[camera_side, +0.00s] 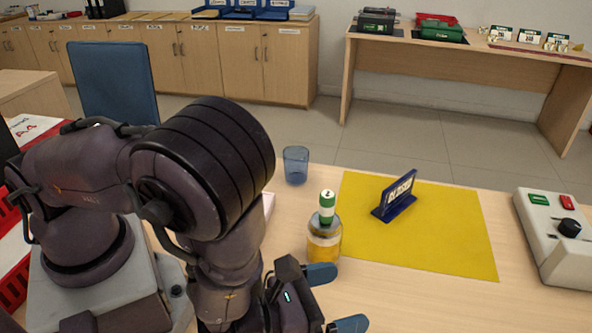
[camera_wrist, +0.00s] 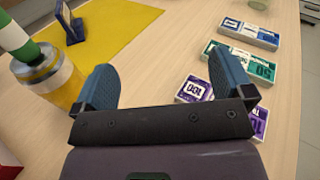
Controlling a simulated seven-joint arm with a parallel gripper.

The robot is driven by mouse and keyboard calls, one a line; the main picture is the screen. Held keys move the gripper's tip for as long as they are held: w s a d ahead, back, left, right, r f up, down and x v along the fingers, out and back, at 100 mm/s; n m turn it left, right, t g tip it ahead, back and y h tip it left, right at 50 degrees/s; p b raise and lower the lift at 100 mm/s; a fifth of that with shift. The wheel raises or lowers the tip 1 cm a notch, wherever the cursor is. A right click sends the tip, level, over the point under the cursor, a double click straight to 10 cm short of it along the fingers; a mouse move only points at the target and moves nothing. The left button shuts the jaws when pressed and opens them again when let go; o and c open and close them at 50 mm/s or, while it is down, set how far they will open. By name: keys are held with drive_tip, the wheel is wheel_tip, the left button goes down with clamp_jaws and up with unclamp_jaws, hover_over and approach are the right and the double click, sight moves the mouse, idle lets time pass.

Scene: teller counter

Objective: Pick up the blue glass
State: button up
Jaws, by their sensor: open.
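The blue glass (camera_side: 295,165) stands upright on the counter in the side view, left of the yellow mat and behind my arm's elbow. It is not in the wrist view. My gripper (camera_side: 336,298) is at the counter's near side, with its blue fingers apart and nothing between them. The jar also shows close to the left finger in the wrist view (camera_wrist: 50,82).
A green-and-white cylinder (camera_side: 327,207) stands at the jar's top. A blue sign (camera_side: 394,196) stands on the yellow mat (camera_side: 450,240). A control box (camera_side: 555,250) is at the right.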

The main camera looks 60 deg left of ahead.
drive_tip(key=w+a+r+n+y, duration=0.1)
drive_tip(key=w+a+r, duration=0.15)
drive_tip(key=w, duration=0.55)
drive_tip(key=w+a+r+n+g+y, duration=0.1)
drive_tip(key=w+a+r+n+y, duration=0.1)
drive_tip(key=w+a, duration=0.35)
drive_tip(key=w+a+r+n+y, duration=0.1)
drive_tip(key=w+a+r, duration=0.1)
drive_tip(key=w, duration=0.8)
drive_tip(key=n+g+y, duration=0.8)
drive_tip(key=y, duration=0.2)
approach(297, 153)
drive_tip(key=shift+x, duration=3.5)
drive_tip(key=shift+f, duration=0.15)
drive_tip(key=c, duration=1)
drive_tip(key=shift+c, duration=0.4)
drive_tip(key=shift+d, duration=0.1)
